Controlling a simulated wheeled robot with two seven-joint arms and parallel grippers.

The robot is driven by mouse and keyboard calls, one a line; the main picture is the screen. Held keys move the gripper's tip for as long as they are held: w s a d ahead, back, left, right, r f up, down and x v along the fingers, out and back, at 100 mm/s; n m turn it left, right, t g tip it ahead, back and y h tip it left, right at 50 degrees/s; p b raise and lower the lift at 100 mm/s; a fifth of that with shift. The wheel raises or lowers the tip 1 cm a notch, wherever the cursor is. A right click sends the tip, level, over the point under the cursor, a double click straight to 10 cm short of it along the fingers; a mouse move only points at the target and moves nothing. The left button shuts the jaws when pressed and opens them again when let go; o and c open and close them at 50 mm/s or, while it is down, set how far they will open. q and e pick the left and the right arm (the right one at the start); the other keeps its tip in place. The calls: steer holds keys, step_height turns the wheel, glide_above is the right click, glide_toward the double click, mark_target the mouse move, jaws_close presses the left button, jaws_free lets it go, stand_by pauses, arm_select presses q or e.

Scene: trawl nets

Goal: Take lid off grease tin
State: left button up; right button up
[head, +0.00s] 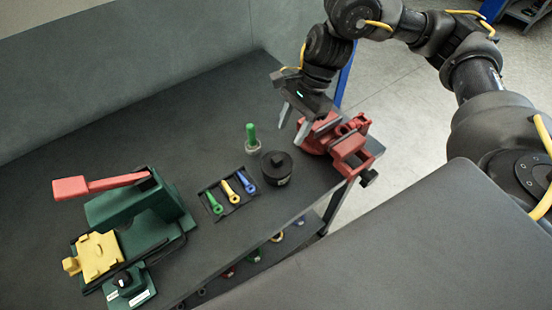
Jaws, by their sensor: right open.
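A round black tin (278,170), which I take to be the grease tin, stands upright on the dark workbench. Its lid (277,158), with a small raised knob, is on top of it. My right gripper (292,129) is open and empty, above the bench and behind the tin in the picture. Its fingers point down and are apart from the tin. My left gripper is out of view.
A red vise (352,148) sits at the bench's right end, close to my right gripper. A green-handled tool in a small pot (252,146) stands left of the tin. A black tray (210,203) holds three coloured wrenches. A green machine with a red lever (140,208) stands at left.

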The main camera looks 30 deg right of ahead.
mark_target(277, 158)
steer(key=x, duration=0.3)
steer(key=shift+w+a+f, duration=0.1)
steer(key=shift+a+f, duration=0.1)
steer(key=shift+f, duration=0.35)
steer(key=shift+a+p, duration=0.1)
steer(key=shift+p, duration=0.2)
steer(key=shift+a+f, duration=0.15)
steer(key=shift+f, duration=0.1)
steer(key=p+x, duration=0.2)
steer(key=x, duration=0.2)
steer(key=shift+a, duration=0.1)
steer(key=shift+a+f, duration=0.1)
steer(key=shift+f, duration=0.15)
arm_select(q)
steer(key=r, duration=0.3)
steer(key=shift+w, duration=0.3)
arm_select(e)
steer(key=shift+c, duration=0.5)
jaws_close()
